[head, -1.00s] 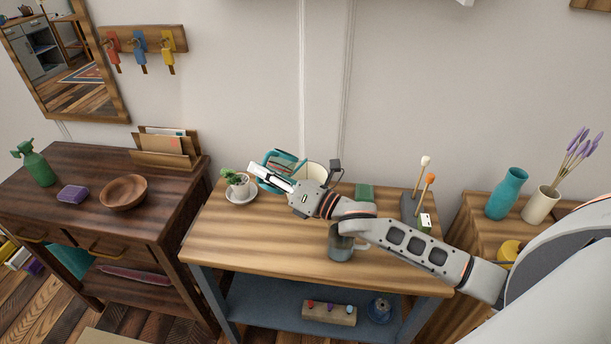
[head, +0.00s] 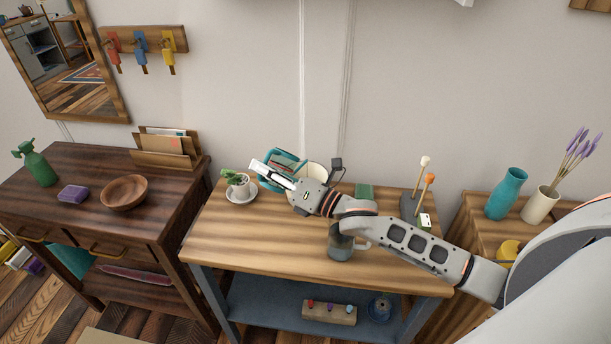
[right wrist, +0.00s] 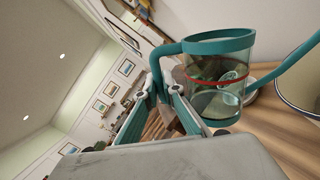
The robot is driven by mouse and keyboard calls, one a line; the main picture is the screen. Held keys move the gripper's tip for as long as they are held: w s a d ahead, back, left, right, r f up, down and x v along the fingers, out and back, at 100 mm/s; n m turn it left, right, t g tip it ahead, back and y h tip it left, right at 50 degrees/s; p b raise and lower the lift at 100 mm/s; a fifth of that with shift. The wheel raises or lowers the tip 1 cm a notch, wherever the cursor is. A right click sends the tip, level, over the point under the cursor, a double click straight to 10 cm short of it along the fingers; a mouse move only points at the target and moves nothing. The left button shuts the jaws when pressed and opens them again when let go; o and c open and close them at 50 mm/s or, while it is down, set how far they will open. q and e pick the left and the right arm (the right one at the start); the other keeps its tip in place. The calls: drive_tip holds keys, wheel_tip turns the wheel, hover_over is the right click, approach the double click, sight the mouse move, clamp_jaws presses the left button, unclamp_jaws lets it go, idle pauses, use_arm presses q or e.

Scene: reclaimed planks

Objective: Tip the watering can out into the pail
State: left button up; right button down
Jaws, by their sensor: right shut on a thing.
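The watering can (right wrist: 219,80) is a see-through teal-rimmed vessel with a red line round it. My right gripper (head: 258,167) is shut on its handle (right wrist: 162,62), at the back left of the middle table. In the head view the can (head: 270,156) is partly hidden behind the gripper. Its spout (right wrist: 292,72) points toward the pail. The pail (head: 317,171) is pale and stands just right of the can, partly covered by my wrist. It also shows at the right edge of the right wrist view (right wrist: 302,85). I cannot tell the can's contents. My left gripper is not in view.
A potted plant (head: 239,184) on a saucer stands left of the gripper. A grey mug (head: 341,247) stands below my forearm. A green block (head: 364,191) and a holder with two knobbed sticks (head: 409,206) are to the right. The table's front left (head: 235,240) is clear.

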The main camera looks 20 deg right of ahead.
drive_tip(key=shift+w+d+r+m, duration=0.2)
drive_tip(key=shift+d+r+m, duration=0.1)
drive_tip(key=shift+d+m, duration=0.1)
idle(0.7)
drive_tip(key=shift+w+d+r+m+t+p, duration=0.2)
drive_tip(key=shift+d+m+p, duration=0.15)
drive_tip(key=shift+m, duration=0.2)
drive_tip(key=shift+w+d+r+m+t+p, duration=0.2)
drive_tip(key=shift+d+m+p, duration=0.1)
drive_tip(key=shift+m, duration=0.25)
idle(0.6)
drive_tip(key=shift+s, duration=0.1)
drive_tip(key=a+f+n, duration=0.1)
drive_tip(key=n, duration=0.1)
drive_tip(key=s+a+f+n+g+b, duration=0.1)
drive_tip(key=shift+s+a+n+b, duration=0.15)
drive_tip(key=shift+a+n+b, duration=0.15)
drive_tip(key=shift+a+n, duration=0.1)
drive_tip(key=shift+s+a+f+n+g+b, duration=0.25)
drive_tip(key=shift+s+a+f+n+b, duration=0.25)
drive_tip(key=shift+a+f+n+b, duration=1.25)
drive_tip(key=shift+s+a+f+n+g+b, duration=0.25)
drive_tip(key=shift+s+f+n+b, duration=0.45)
drive_tip(key=shift+f, duration=2)
drive_tip(key=shift+s+a+f+n+g+b, duration=0.25)
drive_tip(key=shift+a+f+n+b, duration=0.8)
drive_tip(key=shift+f+n, duration=0.85)
drive_tip(key=shift+f+m, duration=0.2)
drive_tip(key=shift+m, duration=0.15)
